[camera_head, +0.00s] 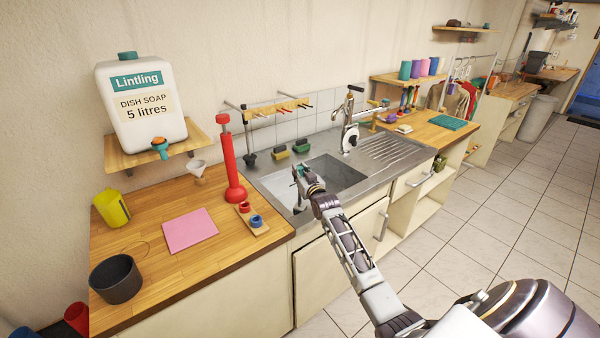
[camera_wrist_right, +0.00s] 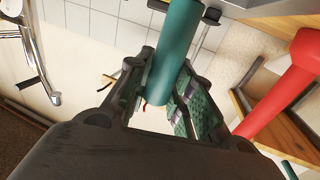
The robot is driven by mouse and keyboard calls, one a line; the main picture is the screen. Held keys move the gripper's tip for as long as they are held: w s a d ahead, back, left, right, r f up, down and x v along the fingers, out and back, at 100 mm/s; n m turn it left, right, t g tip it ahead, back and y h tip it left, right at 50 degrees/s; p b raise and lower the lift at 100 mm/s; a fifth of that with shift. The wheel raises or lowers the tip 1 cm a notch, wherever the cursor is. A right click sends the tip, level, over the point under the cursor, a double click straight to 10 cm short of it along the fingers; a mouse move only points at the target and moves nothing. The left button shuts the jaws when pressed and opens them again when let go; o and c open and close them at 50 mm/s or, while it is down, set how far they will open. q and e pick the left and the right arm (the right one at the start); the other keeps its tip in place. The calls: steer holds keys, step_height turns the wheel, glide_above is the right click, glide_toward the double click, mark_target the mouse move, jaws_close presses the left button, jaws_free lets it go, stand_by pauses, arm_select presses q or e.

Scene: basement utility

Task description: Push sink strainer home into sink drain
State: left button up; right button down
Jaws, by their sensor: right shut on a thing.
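My right gripper (camera_head: 303,180) is over the left front part of the steel sink (camera_head: 345,170). In the right wrist view, its fingers (camera_wrist_right: 165,100) are shut on a teal cylindrical piece (camera_wrist_right: 177,45), which stands between the padded jaws. This piece looks like the handle of the sink strainer, but no strainer basket shows, so I cannot be sure. The sink drain cannot be made out in the basin, and my gripper and wrist cover part of the sink's left side. My left gripper is in neither view.
A red plunger-like tool (camera_head: 232,165) stands on the wooden counter left of the sink, beside a small board with rings (camera_head: 252,219). The tap (camera_head: 347,118) rises behind the basin. A pink cloth (camera_head: 189,230) and dark pot (camera_head: 116,279) sit further left.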

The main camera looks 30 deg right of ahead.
steer(key=shift+f, duration=0.2)
steer(key=c, duration=1.7)
jaws_free()
steer(key=shift+f, duration=0.1)
steer(key=o, duration=0.5)
steer(key=shift+o, duration=0.2)
steer(key=shift+f, duration=0.1)
steer(key=shift+s, duration=0.1)
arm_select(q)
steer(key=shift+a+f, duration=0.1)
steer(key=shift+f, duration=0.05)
arm_select(e)
steer(key=s+a, duration=0.2)
steer(key=s, duration=0.9)
steer(key=shift+s+a, duration=0.15)
steer(key=shift+s, duration=0.2)
